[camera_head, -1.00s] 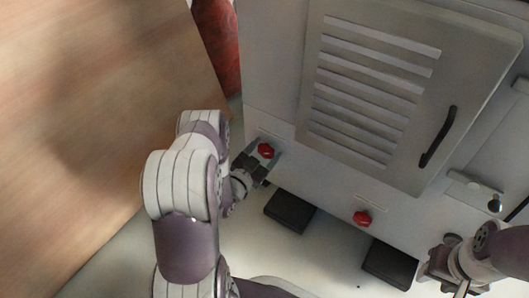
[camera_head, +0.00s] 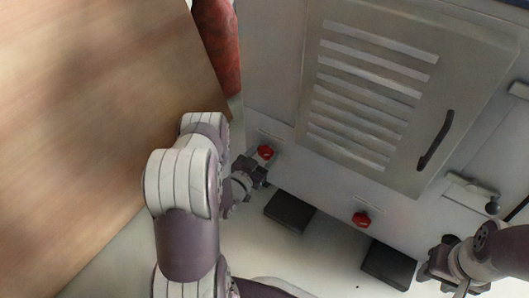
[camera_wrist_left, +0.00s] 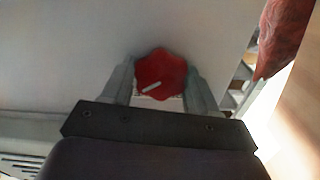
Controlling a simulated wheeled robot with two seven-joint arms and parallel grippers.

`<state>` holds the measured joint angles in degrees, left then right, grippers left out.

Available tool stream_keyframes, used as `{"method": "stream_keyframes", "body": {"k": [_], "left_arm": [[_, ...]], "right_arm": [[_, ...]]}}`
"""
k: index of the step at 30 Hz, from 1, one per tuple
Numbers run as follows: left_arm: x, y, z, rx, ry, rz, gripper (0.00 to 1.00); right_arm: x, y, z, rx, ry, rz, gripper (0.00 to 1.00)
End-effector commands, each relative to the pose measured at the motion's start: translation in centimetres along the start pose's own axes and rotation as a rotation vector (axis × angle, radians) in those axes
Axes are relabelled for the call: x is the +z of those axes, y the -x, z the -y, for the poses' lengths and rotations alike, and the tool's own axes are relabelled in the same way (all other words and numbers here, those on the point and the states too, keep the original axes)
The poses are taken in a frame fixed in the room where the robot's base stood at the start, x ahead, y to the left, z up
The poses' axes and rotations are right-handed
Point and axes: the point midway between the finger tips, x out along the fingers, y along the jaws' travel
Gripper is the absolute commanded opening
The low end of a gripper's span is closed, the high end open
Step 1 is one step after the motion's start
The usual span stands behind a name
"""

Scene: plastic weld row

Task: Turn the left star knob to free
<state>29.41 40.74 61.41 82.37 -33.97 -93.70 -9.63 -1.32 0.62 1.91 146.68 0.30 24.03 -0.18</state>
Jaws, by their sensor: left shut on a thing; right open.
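The left star knob (camera_head: 265,152) is red and sits on the lower left of the grey cabinet front. It also shows in the left wrist view (camera_wrist_left: 160,74), with a white pointer line slanting up to the right. My left gripper (camera_head: 258,160) is at this knob. In the left wrist view its two fingers (camera_wrist_left: 160,84) stand on either side of the knob, shut on it. A second red star knob (camera_head: 361,219) sits further right on the cabinet. My right gripper (camera_head: 436,268) is at the lower right, open and away from both knobs.
The cabinet has a slatted door (camera_head: 375,90) with a black handle (camera_head: 436,140). Two dark blocks (camera_head: 290,211) (camera_head: 390,264) are at the cabinet's foot. A wooden surface (camera_head: 80,110) fills the left, with a red object (camera_head: 217,45) behind it. A lever (camera_head: 490,207) is at the right.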

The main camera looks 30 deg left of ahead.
Motion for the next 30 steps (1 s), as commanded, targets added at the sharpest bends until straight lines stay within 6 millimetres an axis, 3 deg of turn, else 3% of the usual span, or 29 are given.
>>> {"method": "stream_keyframes", "body": {"k": [30], "left_arm": [[-0.3,-0.1,0.5,-0.001,0.919,-0.007,0.28]], "right_arm": [[-0.7,5.7,0.0,0.000,0.000,0.000,0.43]]}}
